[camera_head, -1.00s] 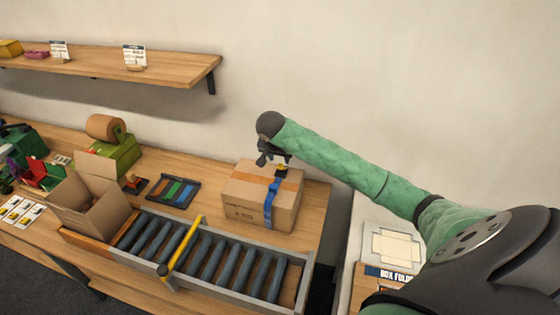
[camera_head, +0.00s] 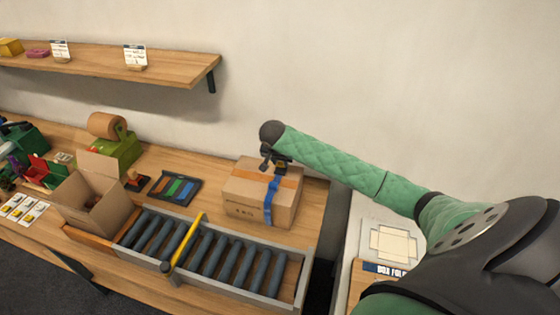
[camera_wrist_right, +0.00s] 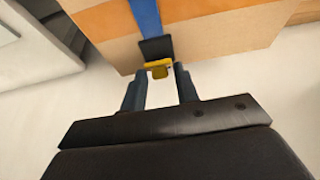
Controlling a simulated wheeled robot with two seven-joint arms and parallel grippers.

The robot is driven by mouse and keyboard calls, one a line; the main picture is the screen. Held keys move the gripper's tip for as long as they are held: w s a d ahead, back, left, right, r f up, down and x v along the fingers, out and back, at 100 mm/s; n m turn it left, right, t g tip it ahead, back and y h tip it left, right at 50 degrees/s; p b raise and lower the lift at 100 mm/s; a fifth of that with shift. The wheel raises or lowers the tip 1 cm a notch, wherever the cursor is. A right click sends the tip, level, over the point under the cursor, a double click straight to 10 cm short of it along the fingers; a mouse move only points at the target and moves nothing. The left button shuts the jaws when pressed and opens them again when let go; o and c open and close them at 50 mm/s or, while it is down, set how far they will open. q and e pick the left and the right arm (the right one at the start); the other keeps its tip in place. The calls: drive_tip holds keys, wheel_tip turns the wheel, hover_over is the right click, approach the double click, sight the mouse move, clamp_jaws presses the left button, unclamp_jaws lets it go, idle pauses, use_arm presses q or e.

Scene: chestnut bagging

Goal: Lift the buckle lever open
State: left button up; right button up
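The taped cardboard box (camera_head: 252,211) stands on the table with a blue strap (camera_head: 269,206) around it. The strap's black buckle (camera_wrist_right: 156,49) and its yellow lever (camera_wrist_right: 159,69) show in the right wrist view. My right gripper (camera_head: 276,164) is over the top of the box at the strap. In the wrist view the two fingers of my right gripper (camera_wrist_right: 160,70) are apart, with the yellow lever between their tips. I cannot tell whether either finger touches it. The lever looks small and partly foreshortened. My left gripper is out of view.
A roller conveyor (camera_head: 290,283) with a yellow bar (camera_head: 182,243) lies in front of the box. An open carton (camera_head: 92,205) and a tray of coloured strips (camera_head: 176,188) are left of it. A wooden shelf (camera_head: 130,70) hangs on the wall behind.

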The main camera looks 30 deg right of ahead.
drive_tip(key=shift+w+d+r+g+y, duration=0.4)
drive_tip(key=shift+w+d+g+y, duration=0.2)
drive_tip(key=shift+g+y, duration=0.4)
drive_tip(key=shift+w+d+r+g+y, duration=0.1)
drive_tip(key=shift+w+d+g+y, duration=0.1)
drive_tip(key=shift+d+g+y, duration=0.25)
drive_tip(key=shift+w+d+g+y, duration=0.1)
drive_tip(key=shift+w+g+y, duration=0.15)
drive_tip(key=shift+y, duration=0.4)
drive_tip(key=shift+s, duration=0.1)
drive_tip(key=o, duration=0.7)
drive_tip(key=shift+r, duration=0.15)
wheel_tip(320, 180, up, 8)
drive_tip(key=b, duration=0.3)
drive_tip(key=shift+w+d+f, duration=0.25)
